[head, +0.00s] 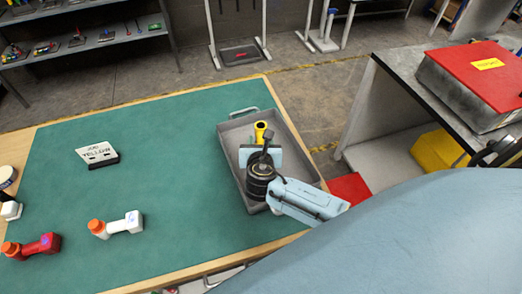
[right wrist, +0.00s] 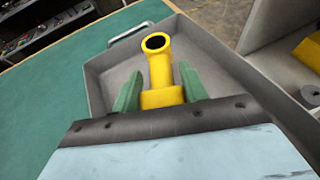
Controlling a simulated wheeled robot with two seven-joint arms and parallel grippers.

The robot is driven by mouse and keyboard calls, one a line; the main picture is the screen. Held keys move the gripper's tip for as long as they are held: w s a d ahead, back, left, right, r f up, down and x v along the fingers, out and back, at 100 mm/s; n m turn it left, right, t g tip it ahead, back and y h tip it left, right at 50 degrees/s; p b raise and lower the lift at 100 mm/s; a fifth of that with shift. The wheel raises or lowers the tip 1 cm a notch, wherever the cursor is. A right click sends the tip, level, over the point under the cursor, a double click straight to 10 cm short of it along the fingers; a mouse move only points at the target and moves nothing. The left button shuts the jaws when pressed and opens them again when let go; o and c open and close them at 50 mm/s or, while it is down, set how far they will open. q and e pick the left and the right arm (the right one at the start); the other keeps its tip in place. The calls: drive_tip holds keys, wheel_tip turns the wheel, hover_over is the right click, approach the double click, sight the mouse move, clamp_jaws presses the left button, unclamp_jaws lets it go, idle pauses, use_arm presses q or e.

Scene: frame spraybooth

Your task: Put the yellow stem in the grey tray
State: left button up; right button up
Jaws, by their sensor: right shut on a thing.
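The yellow stem (right wrist: 160,68) is held between the two green fingers of my right gripper (right wrist: 161,92) in the right wrist view. In the head view the stem (head: 260,130) shows just beyond my right gripper (head: 262,150). The grey tray (head: 233,130) lies on the right part of the green table mat, and the gripper and stem are over its inside. The tray's wall (right wrist: 245,75) surrounds the stem in the right wrist view. I cannot tell whether the stem touches the tray's floor. My left gripper does not show.
A white stem (head: 125,224) and a red stem (head: 35,246), both with orange ends, lie on the green mat (head: 160,140) at the left. A small sign (head: 98,154) stands behind them. A red-lidded box (head: 475,75) is on the bench at right. The mat's middle is clear.

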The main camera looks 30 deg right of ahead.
wheel_tip(320, 180, down, 3)
drive_tip(key=shift+r+b, duration=0.15)
drive_tip(key=shift+b, duration=0.2)
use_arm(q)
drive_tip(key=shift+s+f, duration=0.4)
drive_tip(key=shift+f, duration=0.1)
use_arm(e)
drive_tip(key=shift+f, duration=0.35)
drive_tip(key=o, duration=1.1)
drive_tip(key=shift+f, duration=0.1)
drive_tip(key=shift+s+a, duration=0.1)
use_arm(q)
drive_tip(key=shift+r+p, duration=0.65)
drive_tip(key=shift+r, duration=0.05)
use_arm(e)
drive_tip(key=v, duration=1.2)
